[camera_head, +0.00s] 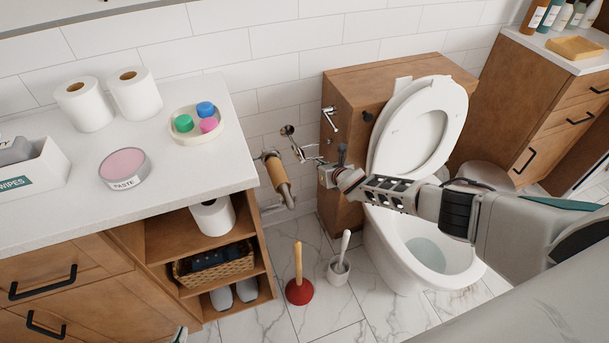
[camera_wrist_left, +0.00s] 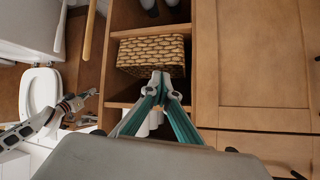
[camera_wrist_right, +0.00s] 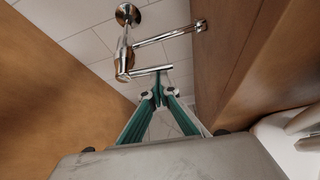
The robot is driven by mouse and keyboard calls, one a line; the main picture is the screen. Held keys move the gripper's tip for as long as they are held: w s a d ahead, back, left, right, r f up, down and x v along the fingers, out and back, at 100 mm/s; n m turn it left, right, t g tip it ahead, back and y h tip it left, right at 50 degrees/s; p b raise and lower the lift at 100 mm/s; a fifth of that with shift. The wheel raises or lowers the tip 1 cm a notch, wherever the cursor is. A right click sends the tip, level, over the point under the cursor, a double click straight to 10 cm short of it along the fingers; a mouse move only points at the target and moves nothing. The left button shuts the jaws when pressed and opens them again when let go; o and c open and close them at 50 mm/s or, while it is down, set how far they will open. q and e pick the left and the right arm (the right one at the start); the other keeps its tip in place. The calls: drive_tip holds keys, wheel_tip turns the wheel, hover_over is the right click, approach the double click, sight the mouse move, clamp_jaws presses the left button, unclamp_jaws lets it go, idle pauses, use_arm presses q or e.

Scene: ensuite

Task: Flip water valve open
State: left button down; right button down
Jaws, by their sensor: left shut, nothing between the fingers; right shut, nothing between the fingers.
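The chrome water valve (camera_wrist_right: 124,60) is on the tiled wall between the wooden cabinets, with a round wall flange, a pipe and a short bar at its lower end. In the head view its flange and pipe (camera_head: 290,136) show left of the toilet. My right gripper (camera_wrist_right: 160,95) is shut and empty, its tips just below the short bar in the picture; I cannot tell whether they touch. In the head view my right gripper partly hides the valve's lower end. My left gripper (camera_wrist_left: 162,78) is shut and empty, in front of the shelf with the wicker basket (camera_wrist_left: 150,55).
The toilet (camera_head: 430,250) stands right of the valve, below my right arm. A red plunger (camera_head: 299,291) and a toilet brush holder (camera_head: 339,270) stand on the floor below. The counter (camera_head: 60,205) and open shelves are at left. A wooden panel flanks the valve closely.

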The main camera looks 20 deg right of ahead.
use_arm(q)
drive_tip(key=shift+d+r, duration=0.15)
drive_tip(key=shift+r, duration=0.1)
use_arm(e)
drive_tip(key=shift+d+r, duration=0.1)
drive_tip(key=shift+r, duration=0.15)
use_arm(q)
drive_tip(key=shift+s+p, duration=0.1)
drive_tip(key=shift+p, duration=0.2)
